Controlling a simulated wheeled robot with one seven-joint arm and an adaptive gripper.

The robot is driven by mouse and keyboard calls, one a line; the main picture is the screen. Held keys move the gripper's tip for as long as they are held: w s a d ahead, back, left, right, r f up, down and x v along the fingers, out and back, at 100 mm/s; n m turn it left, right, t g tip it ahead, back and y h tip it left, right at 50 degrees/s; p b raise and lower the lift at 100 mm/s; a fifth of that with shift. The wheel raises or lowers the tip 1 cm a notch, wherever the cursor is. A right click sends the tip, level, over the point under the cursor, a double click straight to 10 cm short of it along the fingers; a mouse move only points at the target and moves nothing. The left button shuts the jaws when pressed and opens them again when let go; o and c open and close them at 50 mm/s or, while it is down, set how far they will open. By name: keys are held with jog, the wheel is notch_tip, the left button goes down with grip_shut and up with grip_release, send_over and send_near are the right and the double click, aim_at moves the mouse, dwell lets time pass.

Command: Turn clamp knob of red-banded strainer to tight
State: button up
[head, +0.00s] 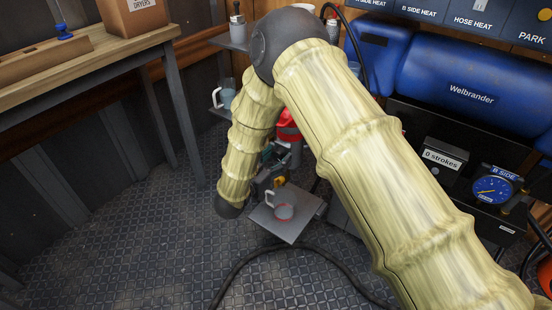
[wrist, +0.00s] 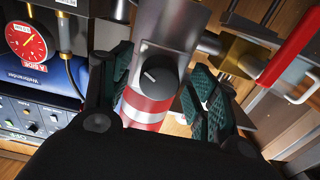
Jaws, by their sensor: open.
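The strainer (wrist: 147,105) is a grey metal body with red and white bands, in the middle of the wrist view. Its round black clamp knob (wrist: 158,76) faces the camera, with a short white mark on its left side. My gripper (wrist: 162,80) is open, its green-padded fingers on either side of the strainer and knob. Gaps to the knob show, but I cannot tell whether the pads touch the strainer body. In the head view my arm hides most of this area; a red part (head: 288,125) shows beside it, and I cannot tell whether it is the strainer.
A red-handled valve (wrist: 290,45) with brass fittings is close on the right in the wrist view. A gauge (wrist: 24,42) is at left. In the head view, a cup (head: 283,206) stands on a small grey plate (head: 303,229), and a hose (head: 290,247) lies on the floor.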

jog(key=c, duration=1)
